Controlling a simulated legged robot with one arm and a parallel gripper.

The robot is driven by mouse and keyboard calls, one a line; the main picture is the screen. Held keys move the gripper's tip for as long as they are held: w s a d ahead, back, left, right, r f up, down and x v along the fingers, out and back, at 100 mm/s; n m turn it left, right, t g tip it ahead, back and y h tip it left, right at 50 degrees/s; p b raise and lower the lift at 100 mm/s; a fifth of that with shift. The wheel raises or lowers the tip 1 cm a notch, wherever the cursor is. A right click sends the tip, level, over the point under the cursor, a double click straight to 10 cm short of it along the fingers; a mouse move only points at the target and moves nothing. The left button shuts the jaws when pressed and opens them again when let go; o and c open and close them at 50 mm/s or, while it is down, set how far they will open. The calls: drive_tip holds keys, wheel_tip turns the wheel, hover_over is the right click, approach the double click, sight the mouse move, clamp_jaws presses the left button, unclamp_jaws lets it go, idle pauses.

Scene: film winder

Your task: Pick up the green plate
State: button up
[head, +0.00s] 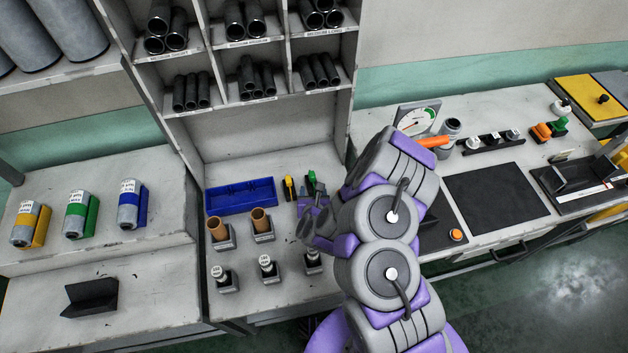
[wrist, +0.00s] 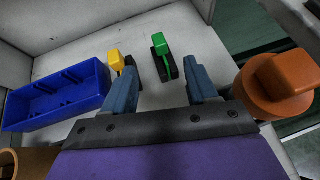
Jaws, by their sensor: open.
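The green plate (wrist: 160,42) is a small upright piece on a black base in the wrist view. It stands on the light shelf, just beyond my fingertips and roughly centred between them. In the head view the green plate (head: 311,177) shows small behind my gripper (head: 314,208), close to my arm. My gripper is open and empty in the wrist view (wrist: 161,67), with one blue-grey finger to either side. I see no contact between the fingers and the green plate.
A yellow piece (wrist: 122,62) on a black base stands left of the green plate, near my left finger. A blue tray (wrist: 58,96) lies further left. An orange-brown round part (wrist: 268,98) is close on the right. Brown tubes (head: 260,222) stand in holders in front.

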sight(312, 179)
drive_tip(key=b+x, duration=0.5)
drive_tip(key=b, duration=0.3)
drive_tip(key=shift+w+a+f, duration=0.15)
drive_tip(key=shift+w+f, duration=0.05)
drive_tip(key=shift+f, duration=0.05)
drive_tip(key=shift+w+a+f+b, duration=0.15)
drive_tip(key=shift+w+b, duration=0.1)
drive_tip(key=shift+b, duration=0.05)
drive_tip(key=shift+d+b+x, duration=0.2)
drive_tip(key=shift+b+x, duration=0.4)
drive_tip(key=shift+x, duration=1.85)
drive_tip(key=shift+f, duration=0.1)
clamp_jaws()
